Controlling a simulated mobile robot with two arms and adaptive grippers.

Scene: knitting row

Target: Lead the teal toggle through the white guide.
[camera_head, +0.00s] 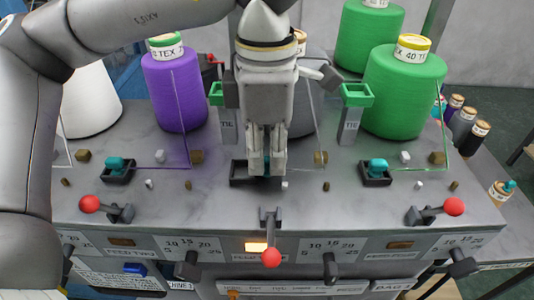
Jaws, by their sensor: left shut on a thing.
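My left gripper (266,172) reaches down from the top centre and is shut on a teal toggle (257,163) at the middle station. The toggle is at the dark holder (238,173), mostly hidden by the fingers; I cannot tell whether it is clear of the holder. A small white piece (284,185) stands just right of the fingertips. Larger white pieces stand at the left station (160,156) and right station (405,157); which is the white guide is unclear. Other teal toggles sit in holders at left (115,163) and right (377,166). My right gripper is out of view.
A purple cone (174,90), green cones (404,92) and a white cone (90,100) stand behind. Thin threads run down to the panel. Brown pegs (320,158) and red-knobbed levers (271,257) line the panel. Green-topped TIE posts (355,96) flank my gripper.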

